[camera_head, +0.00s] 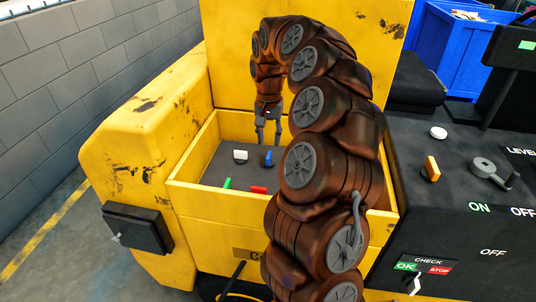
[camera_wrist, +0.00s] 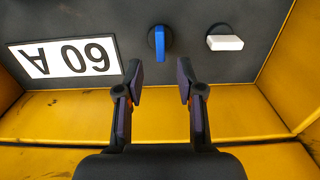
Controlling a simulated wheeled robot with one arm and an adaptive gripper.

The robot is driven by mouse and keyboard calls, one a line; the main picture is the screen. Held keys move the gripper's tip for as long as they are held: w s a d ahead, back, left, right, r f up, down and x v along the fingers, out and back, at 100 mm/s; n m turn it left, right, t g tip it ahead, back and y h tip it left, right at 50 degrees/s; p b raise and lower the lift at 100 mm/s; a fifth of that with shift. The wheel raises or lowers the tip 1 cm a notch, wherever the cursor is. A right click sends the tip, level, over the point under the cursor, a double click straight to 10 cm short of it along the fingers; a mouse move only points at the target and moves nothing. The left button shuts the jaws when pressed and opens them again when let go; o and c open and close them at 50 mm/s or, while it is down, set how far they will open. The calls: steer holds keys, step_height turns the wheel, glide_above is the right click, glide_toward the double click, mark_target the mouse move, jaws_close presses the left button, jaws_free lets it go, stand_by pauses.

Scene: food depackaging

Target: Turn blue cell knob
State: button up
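The blue knob (camera_head: 268,157) sits on the dark panel inside the yellow box, right of the white knob (camera_head: 240,156). In the wrist view the blue knob (camera_wrist: 159,43) stands on a round dark base, its bar along the picture's vertical. The white knob (camera_wrist: 225,42) is to its right there, its bar crosswise. My gripper (camera_head: 267,140) points down into the box above the panel. In the wrist view my gripper (camera_wrist: 159,75) is open and empty, its fingertips apart to either side below the blue knob. No contact with the knob shows.
Yellow box walls (camera_head: 225,205) enclose the panel. A green piece (camera_head: 227,183) and a red piece (camera_head: 258,189) are near the front wall. A "60 A" label (camera_wrist: 65,57) lies beside the blue knob. A black console (camera_head: 450,225) with controls stands right.

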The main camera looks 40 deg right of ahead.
mark_target(268, 155)
step_height(268, 155, down, 6)
steer(key=shift+f+p, duration=0.25)
steer(key=shift+p, duration=0.05)
jaws_close()
steer(key=shift+a, duration=0.1)
stand_by(0.3)
